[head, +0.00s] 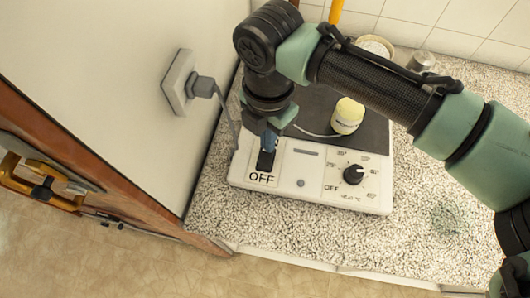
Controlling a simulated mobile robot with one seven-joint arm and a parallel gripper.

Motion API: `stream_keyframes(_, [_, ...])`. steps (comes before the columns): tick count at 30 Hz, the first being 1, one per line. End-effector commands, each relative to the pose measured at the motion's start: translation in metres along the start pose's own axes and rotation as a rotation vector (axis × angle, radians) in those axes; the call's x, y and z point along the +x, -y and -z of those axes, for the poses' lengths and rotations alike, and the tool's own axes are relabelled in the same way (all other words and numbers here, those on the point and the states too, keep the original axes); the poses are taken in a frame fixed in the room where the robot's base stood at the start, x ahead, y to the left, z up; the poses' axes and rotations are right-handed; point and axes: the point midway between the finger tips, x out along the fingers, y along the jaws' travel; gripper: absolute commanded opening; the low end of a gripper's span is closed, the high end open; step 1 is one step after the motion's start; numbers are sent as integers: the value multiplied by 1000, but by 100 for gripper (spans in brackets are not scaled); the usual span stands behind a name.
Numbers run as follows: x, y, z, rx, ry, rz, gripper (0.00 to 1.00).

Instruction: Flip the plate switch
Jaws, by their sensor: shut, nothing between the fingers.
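The hot plate (310,200) sits on the speckled counter, its white front panel facing me. Its plate switch (265,161) is a dark rocker at the panel's left, above an "OFF" label. My gripper (268,146) points down right at the switch, its fingers shut and empty. The fingertips overlap the switch's upper part in this view; I cannot tell whether they touch it. The gripper partly hides the switch, so its position is unclear. A black dial (353,174) is at the panel's right.
A pale yellow container (347,116) stands on the dark plate top. A plug in a wall socket (179,82) with a grey cable is on the left wall. A metal cup (421,61) is at the back. The counter (440,215) right of the hot plate is mostly clear.

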Motion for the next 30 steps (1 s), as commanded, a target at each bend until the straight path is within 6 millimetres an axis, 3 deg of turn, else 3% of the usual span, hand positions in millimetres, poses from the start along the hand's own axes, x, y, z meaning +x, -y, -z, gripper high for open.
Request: stream_keyframes(30, [13,0,0,0,-1,1,0])
